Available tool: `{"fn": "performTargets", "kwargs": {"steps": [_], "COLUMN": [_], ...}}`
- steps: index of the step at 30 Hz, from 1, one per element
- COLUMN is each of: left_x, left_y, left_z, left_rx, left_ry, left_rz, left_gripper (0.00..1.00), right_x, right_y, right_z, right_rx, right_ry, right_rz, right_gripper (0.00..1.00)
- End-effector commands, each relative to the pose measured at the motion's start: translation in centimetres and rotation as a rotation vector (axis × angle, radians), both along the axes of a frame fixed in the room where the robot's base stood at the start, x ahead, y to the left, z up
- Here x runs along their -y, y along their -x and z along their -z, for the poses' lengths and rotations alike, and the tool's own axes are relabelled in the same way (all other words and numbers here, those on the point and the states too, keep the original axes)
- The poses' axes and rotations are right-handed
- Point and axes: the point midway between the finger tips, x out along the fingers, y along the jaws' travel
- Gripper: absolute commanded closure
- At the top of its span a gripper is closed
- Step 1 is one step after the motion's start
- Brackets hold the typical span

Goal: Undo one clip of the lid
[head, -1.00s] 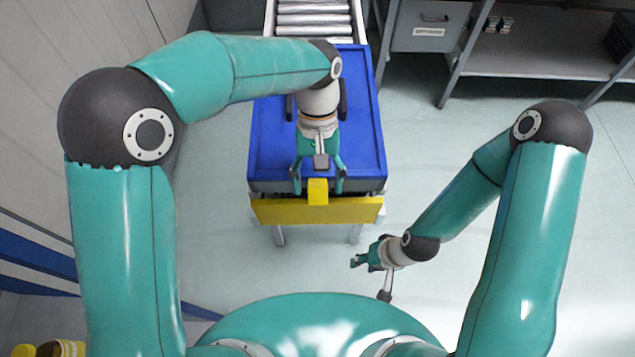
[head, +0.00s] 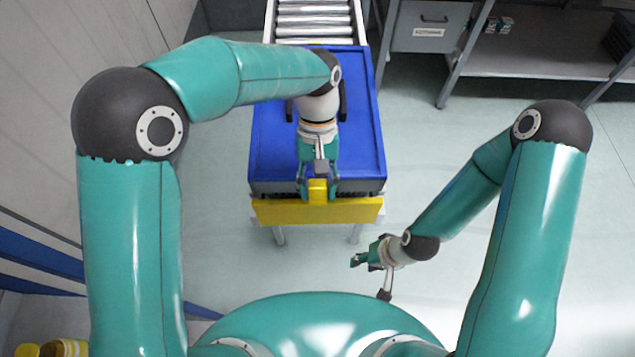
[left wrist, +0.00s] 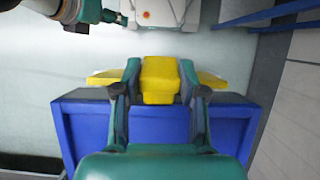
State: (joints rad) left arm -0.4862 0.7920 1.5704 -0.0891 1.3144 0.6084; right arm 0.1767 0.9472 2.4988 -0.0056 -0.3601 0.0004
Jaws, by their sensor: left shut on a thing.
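A tote with a blue lid (head: 355,120) and a dark rim stands at the end of a roller conveyor. A yellow clip (head: 318,190) sits at the middle of its near side; it also shows in the left wrist view (left wrist: 160,78). My left gripper (head: 318,194) reaches over the lid and is shut on the clip, one finger on each side. In the left wrist view the left gripper (left wrist: 160,92) straddles the clip above the lid's edge. My right gripper (head: 361,259) hangs right of the conveyor's near end, holding nothing visible; its opening is unclear.
A yellow bar (head: 265,212) crosses the conveyor's near end, just below the tote. The rollers (head: 313,20) run away behind the tote. A grey drawer unit and shelf (head: 550,50) stand at the back right. The floor right of the conveyor is clear.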

Motion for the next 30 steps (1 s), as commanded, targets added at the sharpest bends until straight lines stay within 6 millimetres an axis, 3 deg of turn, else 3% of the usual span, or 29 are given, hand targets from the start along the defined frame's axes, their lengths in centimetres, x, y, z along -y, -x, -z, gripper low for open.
{"fn": "performTargets", "kwargs": {"steps": [1,6,16,17,21,30], "left_x": [0.0,0.0,0.0,0.0,0.0,0.1], "left_y": [-0.2,-0.5,-0.5,-0.5,-0.5,-0.6], "left_z": [-0.6,-0.7,-0.4,-0.4,-0.4,-0.4], "left_rx": [-0.024,-0.104,-0.124,-0.124,-0.123,-0.122], "left_ry": [-0.002,-0.001,0.000,0.000,0.000,0.001], "left_rz": [-0.001,-0.001,0.001,0.001,0.001,0.002], "left_gripper": [0.94,0.94,0.94,0.57,0.34,0.33], "right_x": [0.0,0.0,0.0,0.0,0.0,0.0], "right_y": [0.0,0.0,0.0,0.0,0.0,0.0], "right_z": [-1.3,-2.9,-2.8,-2.8,-2.8,-2.8], "right_rx": [0.001,0.001,0.000,0.000,0.000,0.000], "right_ry": [0.000,0.000,0.000,0.000,0.000,0.000], "right_rz": [0.000,0.000,0.000,0.000,0.000,0.000], "right_gripper": [0.60,0.60,0.60,0.60,0.60,0.60]}}
